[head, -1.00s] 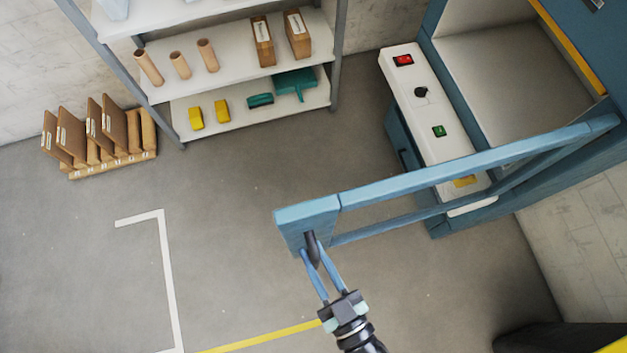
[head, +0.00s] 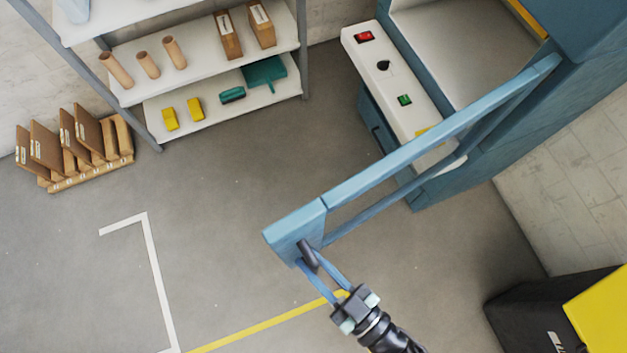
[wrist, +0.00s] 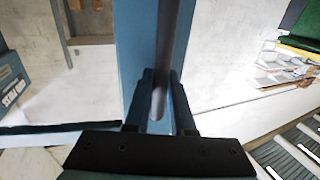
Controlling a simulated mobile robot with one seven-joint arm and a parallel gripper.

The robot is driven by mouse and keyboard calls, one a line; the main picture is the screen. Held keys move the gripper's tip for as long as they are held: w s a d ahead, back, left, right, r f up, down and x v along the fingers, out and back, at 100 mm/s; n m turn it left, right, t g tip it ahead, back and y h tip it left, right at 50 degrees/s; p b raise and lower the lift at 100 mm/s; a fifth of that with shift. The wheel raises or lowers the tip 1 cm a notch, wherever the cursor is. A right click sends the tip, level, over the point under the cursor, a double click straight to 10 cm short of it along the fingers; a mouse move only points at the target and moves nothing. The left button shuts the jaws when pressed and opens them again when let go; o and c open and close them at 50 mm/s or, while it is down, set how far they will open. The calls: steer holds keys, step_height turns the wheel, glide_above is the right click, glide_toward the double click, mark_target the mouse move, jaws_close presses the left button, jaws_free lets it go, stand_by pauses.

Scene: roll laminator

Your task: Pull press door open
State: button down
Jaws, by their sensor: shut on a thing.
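The press door (head: 400,160) is a blue frame swung well out from the blue press (head: 475,165), attached at its far right end. A dark handle (head: 308,254) sits at the door's free end. My gripper (head: 311,266) is shut on this handle, with blue fingers on either side of it. In the wrist view the handle (wrist: 172,60) runs upright between the fingertips (wrist: 161,95), in front of the blue door edge (wrist: 135,55).
A white control panel (head: 405,75) with red and green switches fronts the press. A shelf rack (head: 210,75) and a rack of boards (head: 90,165) stand at the left. A black bin with a yellow lid (head: 603,308) stands at lower right. The middle floor is clear.

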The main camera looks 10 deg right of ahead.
steer(key=shift+f, duration=0.1)
steer(key=c, duration=0.8)
jaws_free()
steer(key=shift+o, duration=0.2)
steer(key=b+v, duration=0.4)
steer(key=v, duration=0.9)
steer(key=shift+b, duration=0.35)
